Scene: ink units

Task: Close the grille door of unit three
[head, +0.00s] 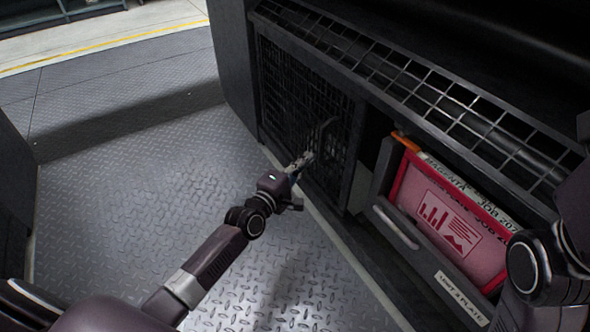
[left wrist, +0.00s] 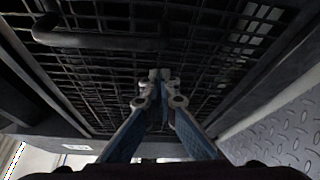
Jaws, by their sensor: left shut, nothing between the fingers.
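The grille door (head: 292,98) is a dark mesh panel low on the unit's front in the head view. It looks flush or nearly flush with the front; I cannot tell whether a small gap remains. Its dark bar handle (head: 322,135) stands near its right edge. My left gripper (head: 306,158) is shut and empty, with its tips at the door just below the handle. In the left wrist view the mesh (left wrist: 215,60) fills the upper part, the handle (left wrist: 95,41) is at upper left, and the closed fingertips (left wrist: 160,76) point at the mesh. Contact is unclear. My right gripper is out of view.
Right of the door, an open-topped holder labelled "Unit 3 plate" (head: 400,225) holds a red-framed pink plate (head: 425,210). A wire grating (head: 400,85) runs above the door. The tread-plate floor (head: 140,180) to the left is clear.

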